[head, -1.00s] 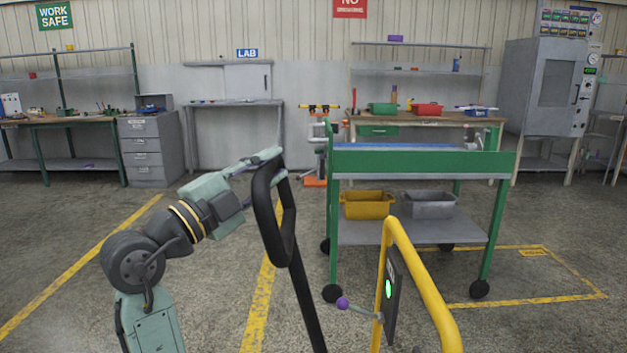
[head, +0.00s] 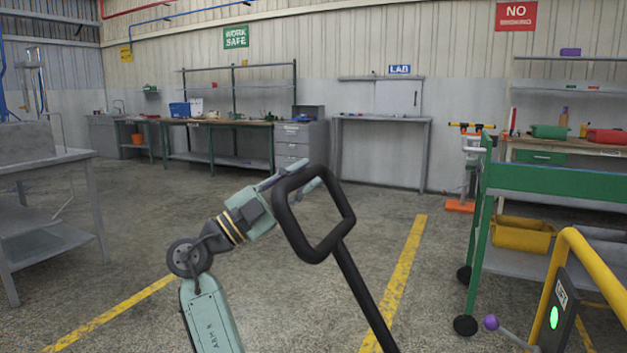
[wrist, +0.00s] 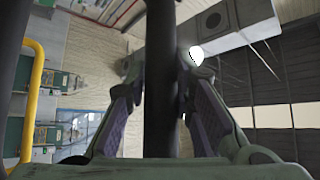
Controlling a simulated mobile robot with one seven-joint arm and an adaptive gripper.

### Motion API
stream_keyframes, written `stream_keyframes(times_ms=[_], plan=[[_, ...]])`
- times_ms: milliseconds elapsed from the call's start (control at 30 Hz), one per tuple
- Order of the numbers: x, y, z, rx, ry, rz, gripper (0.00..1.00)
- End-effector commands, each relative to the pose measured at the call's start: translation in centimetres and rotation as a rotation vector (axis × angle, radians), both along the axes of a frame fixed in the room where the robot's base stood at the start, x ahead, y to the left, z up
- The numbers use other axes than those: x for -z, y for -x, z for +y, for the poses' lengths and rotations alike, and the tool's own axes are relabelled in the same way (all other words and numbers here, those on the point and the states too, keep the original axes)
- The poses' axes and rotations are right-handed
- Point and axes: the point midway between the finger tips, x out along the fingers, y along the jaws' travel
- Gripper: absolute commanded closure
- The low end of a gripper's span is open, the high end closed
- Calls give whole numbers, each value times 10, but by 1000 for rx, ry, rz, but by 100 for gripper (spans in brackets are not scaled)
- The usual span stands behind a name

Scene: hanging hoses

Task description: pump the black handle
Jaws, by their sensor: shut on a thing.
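The black handle (head: 286,225) is a rounded loop on a black pole (head: 365,295), in the middle of the head view. The pole slopes down to the right and leaves the bottom edge. My gripper (head: 303,178) reaches the loop from the left at its upper part. In the wrist view, a black bar of the handle (wrist: 160,110) runs upright between the two fingers of my gripper (wrist: 162,78), which is closed on it. Another dark bar stands at the left of that view. The lower end of the pole is out of view.
A yellow rail (head: 592,265) with a dark panel and a purple-knobbed lever (head: 491,322) stands at lower right. A green cart (head: 560,187) is behind it. A grey table (head: 45,157) stands at far left. Open floor lies between table and handle.

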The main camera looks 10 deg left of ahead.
Motion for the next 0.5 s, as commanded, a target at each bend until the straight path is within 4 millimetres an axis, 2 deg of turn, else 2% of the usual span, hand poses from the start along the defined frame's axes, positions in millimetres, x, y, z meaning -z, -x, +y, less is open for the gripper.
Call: stream_keyframes(times_ms=[333,367,500], plan=[[1,-1,0,2,0,4,100],[1,-1,0,2,0,4,76],[1,-1,0,1,1,3,67]])
